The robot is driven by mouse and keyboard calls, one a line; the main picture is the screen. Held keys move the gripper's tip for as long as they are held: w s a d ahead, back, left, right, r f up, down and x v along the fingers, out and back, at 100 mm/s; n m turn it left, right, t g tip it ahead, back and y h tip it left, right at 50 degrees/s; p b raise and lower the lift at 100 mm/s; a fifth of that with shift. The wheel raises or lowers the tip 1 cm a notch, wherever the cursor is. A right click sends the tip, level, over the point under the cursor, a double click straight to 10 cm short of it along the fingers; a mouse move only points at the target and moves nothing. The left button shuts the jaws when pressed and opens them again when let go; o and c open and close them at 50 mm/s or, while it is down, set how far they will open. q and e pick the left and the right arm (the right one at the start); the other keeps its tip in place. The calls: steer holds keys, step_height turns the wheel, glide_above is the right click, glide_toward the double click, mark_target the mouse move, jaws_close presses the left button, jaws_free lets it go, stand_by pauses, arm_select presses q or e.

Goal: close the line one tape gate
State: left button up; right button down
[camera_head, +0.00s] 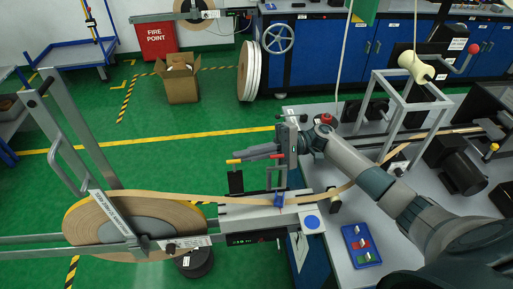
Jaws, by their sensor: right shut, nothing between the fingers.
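A brown tape (180,197) runs from a large tape roll (95,222) at the lower left, across a white guide block (265,215), to the bench on the right. What looks like the tape gate is a small upright grey frame with a blue piece (279,200) at the tape on this block. My left gripper is out of view.
A dark box with a display (254,238) sits under the block. A blue tray (361,245) with small parts lies on the bench (340,268). A grey frame with a cream roller (416,66) and dark motors stand at right. Green floor behind the block is open.

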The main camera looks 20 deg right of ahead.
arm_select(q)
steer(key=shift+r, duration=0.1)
arm_select(e)
steer(key=shift+a, duration=0.25)
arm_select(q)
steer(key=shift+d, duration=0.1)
arm_select(e)
steer(key=shift+s+a+r+n+b, duration=0.2)
steer(key=shift+s+n+b, duration=0.45)
steer(key=shift+n, duration=0.25)
arm_select(q)
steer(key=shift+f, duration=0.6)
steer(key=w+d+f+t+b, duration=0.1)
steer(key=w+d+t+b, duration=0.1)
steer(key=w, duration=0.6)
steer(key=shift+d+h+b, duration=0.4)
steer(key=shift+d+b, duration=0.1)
steer(key=shift+b, duration=0.2)
arm_select(e)
steer(key=d, duration=0.7)
steer(key=shift+s+d+f, duration=0.2)
steer(key=shift+d, duration=0.05)
